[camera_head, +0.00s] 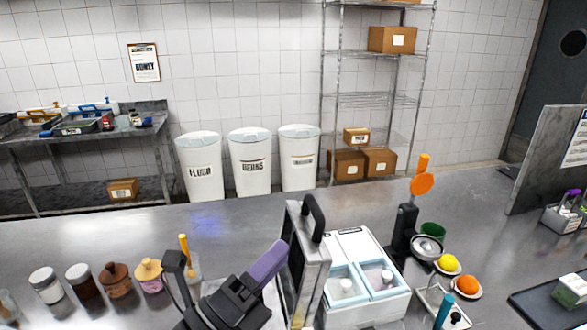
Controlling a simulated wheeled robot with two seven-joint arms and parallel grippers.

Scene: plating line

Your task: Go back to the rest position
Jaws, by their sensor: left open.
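My left gripper (222,290) is black and shows at the bottom, left of centre, over the near counter. It is open. A purple bar (268,262) shows at its upper right; I cannot tell whether the gripper touches it. A metal-framed stand with a black handle (312,218) rises just to the right. My right gripper is not in view.
Several lidded jars (116,280) line the counter at left, near an orange-handled utensil (184,244). A white two-bin container (350,245), a black holder (404,228) and small bowls with a lemon (448,263) and an orange (467,284) stand right. The counter's back strip is clear.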

